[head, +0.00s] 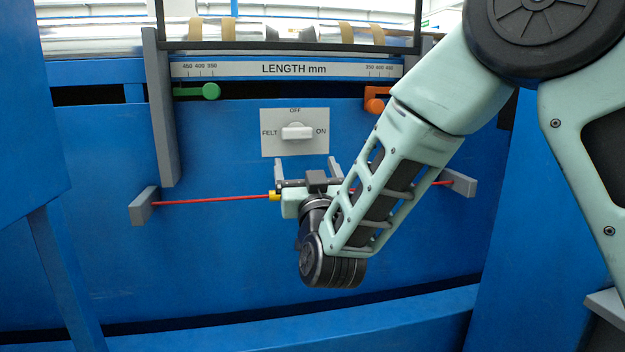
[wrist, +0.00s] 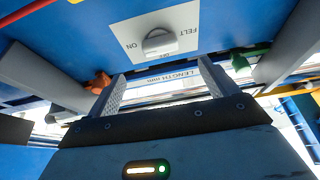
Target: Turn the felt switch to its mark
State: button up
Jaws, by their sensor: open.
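The felt switch (head: 297,132) is a white knob on a light grey plate (head: 270,148) on the blue machine front. The plate reads FELT at left, OFF on top and ON at right. The knob's bar lies roughly level; I cannot tell which end is its pointer. In the wrist view the switch (wrist: 160,43) appears upside down, above and between the fingers. My gripper (head: 306,170) is just below the plate, its two fingers pointing up, apart and empty. In the wrist view my gripper (wrist: 163,86) is open, with nothing between the fingers; contact with the panel cannot be told.
A red cord (head: 215,199) runs level behind my wrist between grey brackets (head: 144,206). A LENGTH mm scale (head: 290,69) is above the plate, with a green knob (head: 211,91) and an orange knob (head: 375,104) below it. A grey upright bar (head: 162,110) stands at left.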

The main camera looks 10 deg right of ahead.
jog(key=p+v, duration=0.1)
jog(key=v, duration=0.5)
jog(key=shift+s, duration=0.15)
jog(key=s+a+f+n+g+y+p, duration=0.3)
jog(key=s+a+n+g+y+p, duration=0.25)
jog(key=s+a+g+p, duration=0.55)
jog(key=s+d+r+n+g+h+p, duration=0.1)
jog(key=s+d+g+h, duration=0.1)
jog(key=s+d+g, duration=0.55)
jog(key=s+d+n+g+h+p, duration=0.15)
jog(key=s+d+g, duration=0.3)
jog(key=s, duration=0.55)
notch_tip(320, 180, up, 38)
jog(key=s+h+p, duration=0.1)
jog(key=p, duration=3.6)
jog(key=shift+d+r+t, duration=0.15)
jog(key=shift+d+t, duration=0.15)
jog(key=shift+d, duration=0.1)
